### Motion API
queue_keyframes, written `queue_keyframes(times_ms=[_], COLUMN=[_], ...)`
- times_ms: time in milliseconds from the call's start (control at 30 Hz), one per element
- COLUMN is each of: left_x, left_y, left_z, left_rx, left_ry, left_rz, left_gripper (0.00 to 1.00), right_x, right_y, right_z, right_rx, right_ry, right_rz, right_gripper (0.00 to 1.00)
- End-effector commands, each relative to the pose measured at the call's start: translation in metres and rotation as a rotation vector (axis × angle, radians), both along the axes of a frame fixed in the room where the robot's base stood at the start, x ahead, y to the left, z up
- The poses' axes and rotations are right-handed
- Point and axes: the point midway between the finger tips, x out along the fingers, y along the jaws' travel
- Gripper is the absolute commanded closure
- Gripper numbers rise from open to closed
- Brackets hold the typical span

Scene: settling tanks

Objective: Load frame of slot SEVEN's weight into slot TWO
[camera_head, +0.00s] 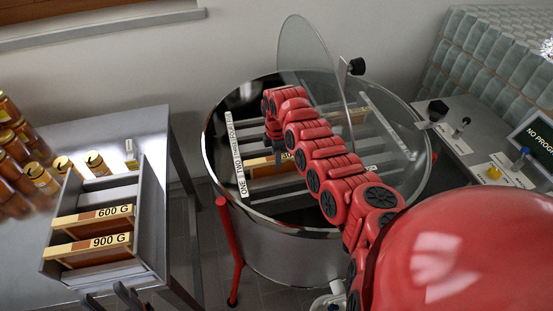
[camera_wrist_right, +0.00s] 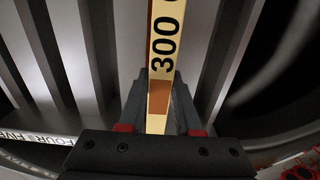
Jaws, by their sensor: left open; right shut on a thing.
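The round steel tank (camera_head: 280,236) stands in the middle with its clear lid (camera_head: 312,62) raised. A white label strip (camera_head: 236,153) reading ONE, TWO and further words runs along its slots; the far end is too small to read. My right gripper (camera_head: 274,138) is inside the tank opening, shut on a wooden frame (camera_head: 262,166). The right wrist view shows this frame marked 300 (camera_wrist_right: 165,45) between the fingers (camera_wrist_right: 160,110), above the slot bars. I cannot tell whether it is seated. My left gripper (camera_head: 128,294) is open and empty at the bottom, by the crate.
A grey crate (camera_head: 153,225) on the left table holds frames marked 600 G (camera_head: 112,212) and 900 G (camera_head: 110,242). Several amber jars (camera_head: 40,177) stand behind it. A control panel (camera_head: 490,150) with knobs and a screen (camera_head: 538,135) is right of the tank.

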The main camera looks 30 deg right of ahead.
Motion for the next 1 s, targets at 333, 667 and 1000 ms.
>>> queue_keyframes(times_ms=[333, 667, 1000], left_x=[0.0, 0.0001, 0.0], left_y=[0.0001, 0.0, 0.0], left_z=[-0.0012, -0.0014, -0.0034], left_rx=[0.0, 0.0, 0.0], left_ry=[0.0, 0.0, 0.0], left_rz=[0.0, 0.0, 0.0], left_gripper=[0.5, 0.5, 0.5], right_x=[0.0001, 0.0, 0.0009], right_y=[0.0, 0.0, -0.0004], right_z=[-0.0022, -0.003, 0.0003], right_rx=[0.0, 0.0, -0.001], right_ry=[0.0, 0.0, -0.003], right_rz=[0.0, 0.0, 0.0], right_gripper=[1.0, 0.33, 0.33])
